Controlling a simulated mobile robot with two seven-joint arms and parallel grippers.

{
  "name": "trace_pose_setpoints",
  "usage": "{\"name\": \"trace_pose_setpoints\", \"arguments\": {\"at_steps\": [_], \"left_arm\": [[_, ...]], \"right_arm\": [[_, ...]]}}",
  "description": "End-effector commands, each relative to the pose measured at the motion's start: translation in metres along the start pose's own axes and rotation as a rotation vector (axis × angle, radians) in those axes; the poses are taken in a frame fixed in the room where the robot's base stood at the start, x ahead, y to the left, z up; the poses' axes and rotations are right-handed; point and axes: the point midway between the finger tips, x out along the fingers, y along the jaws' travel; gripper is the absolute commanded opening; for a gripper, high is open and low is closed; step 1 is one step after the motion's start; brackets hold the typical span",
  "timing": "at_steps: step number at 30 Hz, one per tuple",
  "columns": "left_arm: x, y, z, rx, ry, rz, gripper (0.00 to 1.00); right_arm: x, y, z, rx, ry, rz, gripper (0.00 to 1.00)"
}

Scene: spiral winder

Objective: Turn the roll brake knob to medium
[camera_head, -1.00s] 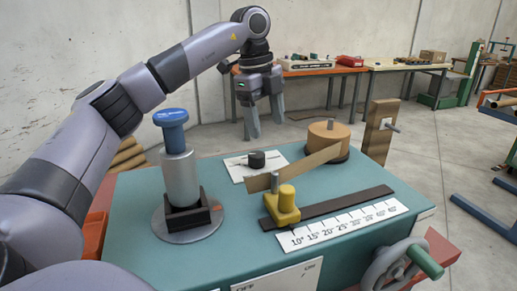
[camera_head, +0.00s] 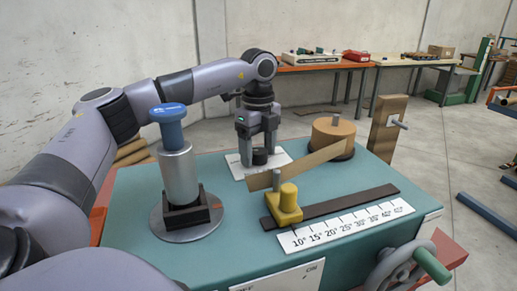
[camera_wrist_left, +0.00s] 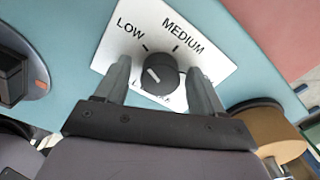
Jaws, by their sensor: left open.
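The roll brake knob (camera_head: 260,157) is a small black round knob on a white label plate (camera_head: 283,158) on the teal machine top. In the left wrist view, the knob (camera_wrist_left: 160,75) has a white pointer mark on its left side, toward LOW rather than the MEDIUM tick. LOW and MEDIUM are readable; a third word is partly hidden by a finger. My left gripper (camera_head: 257,151) points down over the knob, open, with one finger on each side. In the wrist view its fingers (camera_wrist_left: 158,68) show gaps to the knob. My right gripper is not in view.
A tape roll (camera_head: 333,133) on the right has a brown strip running to a yellow guide block (camera_head: 284,207). A grey cylinder with a blue top (camera_head: 178,172) stands left of the knob. An angle scale (camera_head: 345,227) and a handwheel (camera_head: 395,265) are nearer.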

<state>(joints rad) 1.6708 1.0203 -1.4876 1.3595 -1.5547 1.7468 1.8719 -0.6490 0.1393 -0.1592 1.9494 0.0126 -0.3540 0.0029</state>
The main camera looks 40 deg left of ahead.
Motion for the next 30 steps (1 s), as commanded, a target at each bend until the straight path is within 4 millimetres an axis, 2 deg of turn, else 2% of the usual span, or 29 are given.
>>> {"name": "trace_pose_setpoints", "arguments": {"at_steps": [2,3,8,20,30], "left_arm": [[0.000,0.000,0.000,0.000,0.000,0.000,0.69],[0.000,0.000,0.000,0.000,0.000,0.000,0.65],[0.000,0.000,0.000,0.000,0.000,0.000,0.13],[-0.001,0.000,0.000,0.054,0.000,0.002,0.13],[-0.003,0.000,0.000,0.299,0.002,0.003,0.13]], "right_arm": [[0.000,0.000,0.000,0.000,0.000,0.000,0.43],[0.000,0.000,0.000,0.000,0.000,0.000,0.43],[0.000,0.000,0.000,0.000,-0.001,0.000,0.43],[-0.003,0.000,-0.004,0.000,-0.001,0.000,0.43],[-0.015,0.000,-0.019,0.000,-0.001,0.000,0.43]]}}
